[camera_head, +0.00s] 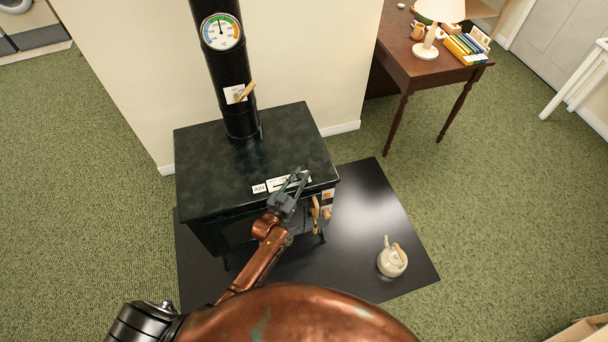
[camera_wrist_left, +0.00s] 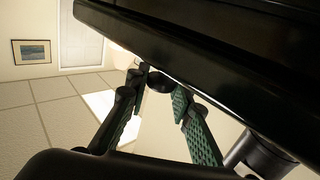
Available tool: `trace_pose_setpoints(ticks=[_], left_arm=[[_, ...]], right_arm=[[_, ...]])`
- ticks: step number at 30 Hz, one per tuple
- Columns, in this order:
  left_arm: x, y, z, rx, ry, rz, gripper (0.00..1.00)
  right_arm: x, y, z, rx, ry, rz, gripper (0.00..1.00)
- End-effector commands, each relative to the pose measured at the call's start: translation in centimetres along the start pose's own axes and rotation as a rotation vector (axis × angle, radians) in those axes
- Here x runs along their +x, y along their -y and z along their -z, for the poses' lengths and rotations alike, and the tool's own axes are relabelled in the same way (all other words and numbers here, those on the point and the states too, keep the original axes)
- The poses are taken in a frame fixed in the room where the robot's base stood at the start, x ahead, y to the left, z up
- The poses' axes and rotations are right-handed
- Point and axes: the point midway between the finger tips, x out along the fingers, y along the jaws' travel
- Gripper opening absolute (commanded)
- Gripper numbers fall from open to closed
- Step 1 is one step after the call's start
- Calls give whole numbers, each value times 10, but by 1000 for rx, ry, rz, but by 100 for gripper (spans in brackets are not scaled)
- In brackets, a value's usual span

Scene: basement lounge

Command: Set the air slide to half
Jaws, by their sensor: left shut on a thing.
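A dark green-black stove (camera_head: 245,160) stands in the middle of the head view. Its front top edge carries a white AIR label (camera_head: 259,188) and a white scale strip (camera_head: 276,184) for the air slide. My left gripper (camera_head: 298,176) reaches over the strip and covers part of it. In the left wrist view, my left gripper (camera_wrist_left: 164,82) is shut on a dark round knob (camera_wrist_left: 160,81) under the stove's edge, which I take for the air slide knob. The slide's exact position on the scale is hidden by the fingers. My right gripper is not in view.
A black stovepipe (camera_head: 233,75) with a round gauge (camera_head: 221,31) rises behind. A cream kettle (camera_head: 392,262) stands on the black floor plate (camera_head: 365,205) at right. A wooden desk (camera_head: 405,62) with a lamp (camera_head: 430,42) is at the back right. Green carpet is clear around.

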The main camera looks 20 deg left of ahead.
Motion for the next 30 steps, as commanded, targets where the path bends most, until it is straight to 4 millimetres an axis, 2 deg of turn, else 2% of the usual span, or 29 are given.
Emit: trace_pose_setpoints(ticks=[3, 12, 13, 18, 21, 30], left_arm=[[-16, 16, 1, 5, 2, 1, 0], [-18, 18, 0, 0, 1, 0, 0], [-18, 18, 0, 0, 1, 0, 23], [-18, 18, 0, 0, 1, 0, 35], [-18, 18, 0, 0, 1, 0, 40], [-21, 18, -1, 0, 2, 0, 40]], right_arm=[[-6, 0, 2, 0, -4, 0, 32], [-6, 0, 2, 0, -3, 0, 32], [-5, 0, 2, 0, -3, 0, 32], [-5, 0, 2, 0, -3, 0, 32], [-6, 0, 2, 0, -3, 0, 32], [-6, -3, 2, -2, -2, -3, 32]])
